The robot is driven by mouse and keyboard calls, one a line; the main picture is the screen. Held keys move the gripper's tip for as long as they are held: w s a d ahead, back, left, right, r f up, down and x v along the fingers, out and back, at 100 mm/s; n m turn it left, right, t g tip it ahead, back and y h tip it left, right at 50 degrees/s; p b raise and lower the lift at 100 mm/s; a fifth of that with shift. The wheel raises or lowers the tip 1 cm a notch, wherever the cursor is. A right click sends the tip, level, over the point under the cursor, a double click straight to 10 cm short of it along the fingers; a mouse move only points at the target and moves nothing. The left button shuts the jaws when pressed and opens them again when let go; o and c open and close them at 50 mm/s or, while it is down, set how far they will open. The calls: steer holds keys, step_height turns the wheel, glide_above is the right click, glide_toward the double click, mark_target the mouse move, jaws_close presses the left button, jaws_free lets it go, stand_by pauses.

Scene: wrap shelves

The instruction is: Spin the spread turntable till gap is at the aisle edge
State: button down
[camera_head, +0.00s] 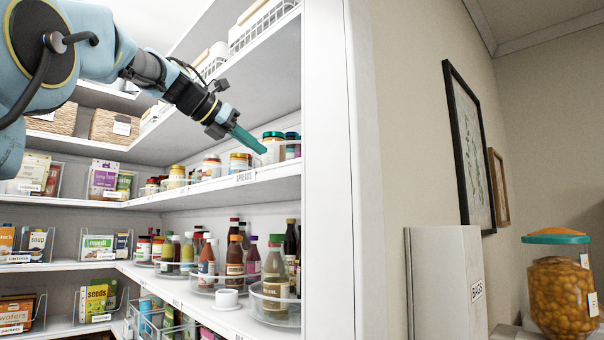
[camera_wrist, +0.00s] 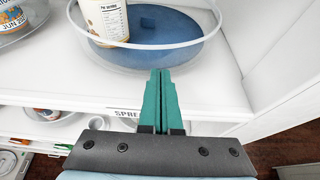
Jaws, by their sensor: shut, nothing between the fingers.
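The spread turntable (camera_wrist: 182,30) is a round clear-rimmed tray with a blue base on a white shelf. The blue base to the right of the jar is bare, back to the near rim. In the head view, jars with coloured lids (camera_head: 272,146) stand near the fingertips. My gripper (camera_wrist: 161,73) is shut and empty, its teal fingers at the turntable's near rim. I cannot tell whether they touch it. It also shows in the head view (camera_head: 262,150).
Another clear turntable (camera_wrist: 40,22) with jars stands to the left. A white upright (camera_head: 328,170) closes the shelf's right end. The shelf below holds bottles (camera_head: 235,255) on turntables and a white cup (camera_head: 227,298). White shelf is clear in front of the turntable.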

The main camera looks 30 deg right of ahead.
mark_target(258, 159)
steer(key=shift+w+d+p, duration=0.35)
steer(key=shift+d+p, duration=0.3)
steer(key=shift+d, duration=0.15)
steer(key=shift+w, duration=0.1)
steer(key=shift+w+a+p, duration=0.25)
steer(key=shift+w+p, duration=0.15)
steer(key=shift+w, duration=0.2)
steer(key=shift+w+a+p, duration=0.2)
steer(key=shift+w+p, duration=0.15)
steer(key=shift+w, duration=0.2)
steer(key=shift+w, duration=0.15)
steer(key=shift+w+r+p, duration=0.15)
steer(key=shift+w+p, duration=0.25)
steer(key=shift+p, duration=0.1)
steer(key=shift+w+p, duration=0.55)
steer(key=shift+w, duration=0.3)
steer(key=shift+a, duration=1.7)
